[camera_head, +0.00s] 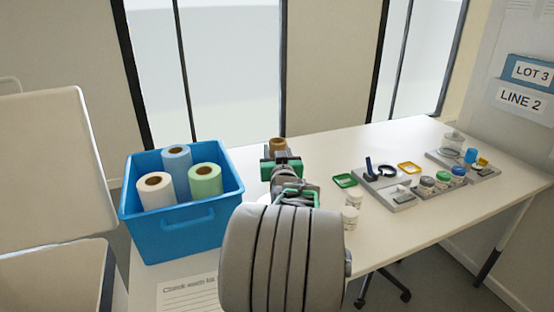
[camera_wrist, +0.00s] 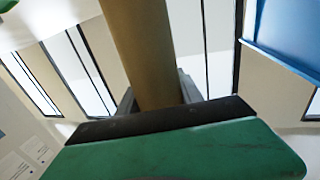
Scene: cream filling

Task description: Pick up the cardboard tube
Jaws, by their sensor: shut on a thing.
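The cardboard tube (camera_wrist: 142,45) is plain brown and runs from the top edge of the wrist view down between my gripper's fingers. In the head view only its brown upper end (camera_head: 277,144) shows, just above my gripper (camera_head: 281,162). My gripper is shut on the tube, with dark fingertips on both sides of it in the wrist view (camera_wrist: 157,98). My arm and the gripper body hide the lower part of the tube in the head view. I cannot tell whether it touches the table.
A blue bin (camera_head: 185,237) with three rolls, white, blue and green, stands left of my gripper. Small white jars (camera_head: 350,217), a green ring (camera_head: 345,181) and grey trays (camera_head: 396,202) with small parts lie to the right on the white table (camera_head: 430,135). Windows are behind.

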